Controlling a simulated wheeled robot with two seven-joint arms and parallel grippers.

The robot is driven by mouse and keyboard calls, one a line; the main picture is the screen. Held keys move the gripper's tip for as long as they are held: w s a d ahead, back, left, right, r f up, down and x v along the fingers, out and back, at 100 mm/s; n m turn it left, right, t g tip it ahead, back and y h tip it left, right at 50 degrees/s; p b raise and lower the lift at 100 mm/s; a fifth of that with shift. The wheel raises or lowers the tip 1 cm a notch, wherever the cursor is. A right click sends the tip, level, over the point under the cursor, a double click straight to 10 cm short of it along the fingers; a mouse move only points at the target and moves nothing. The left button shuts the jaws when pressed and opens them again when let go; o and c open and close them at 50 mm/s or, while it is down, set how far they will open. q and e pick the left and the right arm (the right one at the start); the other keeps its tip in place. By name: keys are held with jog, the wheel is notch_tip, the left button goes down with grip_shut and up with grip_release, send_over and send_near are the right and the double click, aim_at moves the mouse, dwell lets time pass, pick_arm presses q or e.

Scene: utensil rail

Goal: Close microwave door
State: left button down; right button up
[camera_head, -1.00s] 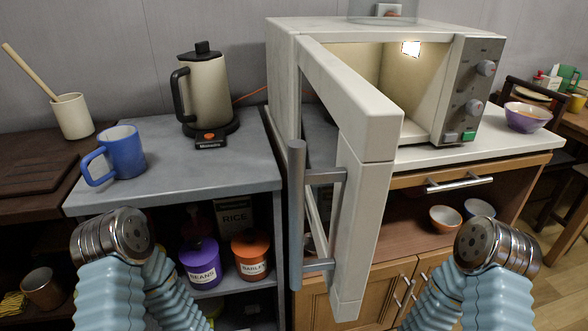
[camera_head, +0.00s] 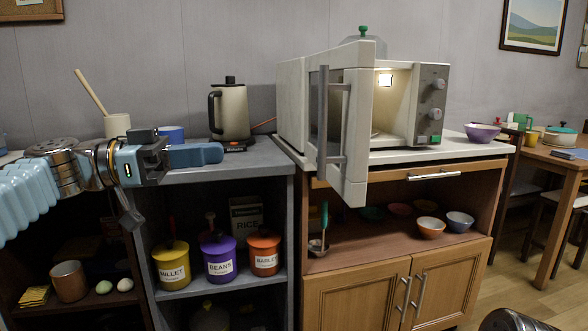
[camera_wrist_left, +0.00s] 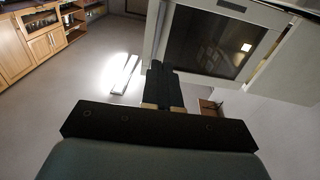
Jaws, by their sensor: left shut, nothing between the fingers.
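The white microwave (camera_head: 292,105) stands on the counter with its lit cavity showing. Its door (camera_head: 357,130) is open and swung out toward me, with a grey vertical bar handle (camera_head: 322,120) on its outer face. My left gripper (camera_head: 218,153) is shut and empty, pointing right, to the left of the door and apart from it. In the left wrist view the gripper's dark fingers (camera_wrist_left: 165,88) are together, and the door's dark window (camera_wrist_left: 215,42) is beyond them. My right gripper is out of view; only a piece of my right arm shows at the bottom right.
A kettle (camera_head: 234,112) stands on the grey counter behind my left gripper, near a partly hidden blue mug (camera_head: 171,132). Canisters (camera_head: 218,258) sit on the shelf below. Bowls (camera_head: 430,227) and a ladle (camera_head: 323,228) are under the microwave. Space in front of the door looks clear.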

pick_arm(q)
jog(key=p+x, duration=0.2)
jog(key=x, duration=1.2)
